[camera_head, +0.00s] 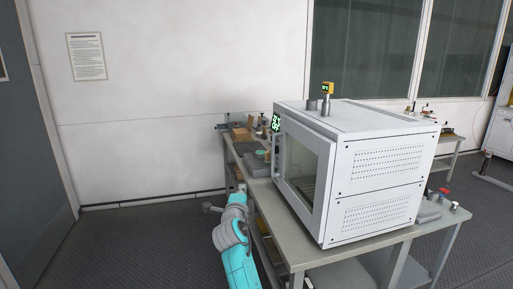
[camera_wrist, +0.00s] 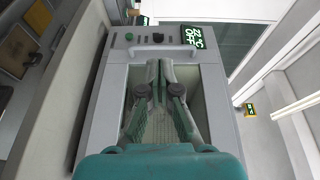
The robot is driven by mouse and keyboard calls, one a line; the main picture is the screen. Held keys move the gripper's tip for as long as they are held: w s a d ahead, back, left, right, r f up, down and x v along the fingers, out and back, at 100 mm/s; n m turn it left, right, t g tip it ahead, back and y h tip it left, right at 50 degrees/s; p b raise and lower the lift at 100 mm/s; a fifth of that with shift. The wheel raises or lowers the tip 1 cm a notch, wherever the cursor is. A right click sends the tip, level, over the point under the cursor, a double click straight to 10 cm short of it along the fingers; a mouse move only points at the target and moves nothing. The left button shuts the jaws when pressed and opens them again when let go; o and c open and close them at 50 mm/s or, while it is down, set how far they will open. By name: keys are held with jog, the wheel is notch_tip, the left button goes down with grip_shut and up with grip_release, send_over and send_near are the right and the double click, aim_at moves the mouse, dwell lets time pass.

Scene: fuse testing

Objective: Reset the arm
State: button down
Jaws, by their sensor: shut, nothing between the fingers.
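My arm (camera_head: 238,262), teal and grey, rises at the bottom middle of the head view, beside the left end of the metal table. My gripper (camera_wrist: 159,64) shows in the wrist view with its fingers drawn together and nothing between them. Behind it in that view is the glass front of the white oven (camera_head: 378,187), with its control panel and green display (camera_wrist: 190,36) above. I cannot make out the fingers clearly in the head view.
The oven stands on the metal table (camera_head: 292,243), its glass door (camera_head: 303,168) shut. Several small items lie at the table's far left end. Red-topped parts (camera_head: 443,191) lie at the right. The floor left of the arm is clear.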

jog(key=s+d+f+n+g+y, duration=0.1)
jog(key=s+d+f+n, duration=0.4)
jog(key=s+f, duration=0.75)
jog(key=s+d+f+n+g+y, duration=0.1)
jog(key=s+d+f+n, duration=0.2)
jog(key=s+d+f, duration=0.85)
jog(key=s+a+f+n, duration=0.1)
jog(key=s+f+n, duration=0.2)
jog(key=s+f, duration=0.65)
jog(key=s+d+n, duration=0.2)
jog(key=s+d, duration=0.1)
jog(key=s, duration=0.8)
jog(key=s+d+n, duration=0.2)
jog(key=s, duration=1)
jog(key=s+d+r+n, duration=0.1)
jog(key=s+r, duration=0.5)
jog(key=s, duration=0.3)
jog(key=s+d+r+n+g, duration=0.1)
jog(key=s+d+r+n, duration=0.1)
jog(key=s+r, duration=0.5)
jog(key=shift+s+h, duration=0.4)
jog(key=shift+s, duration=0.5)
jog(key=shift+r, duration=0.1)
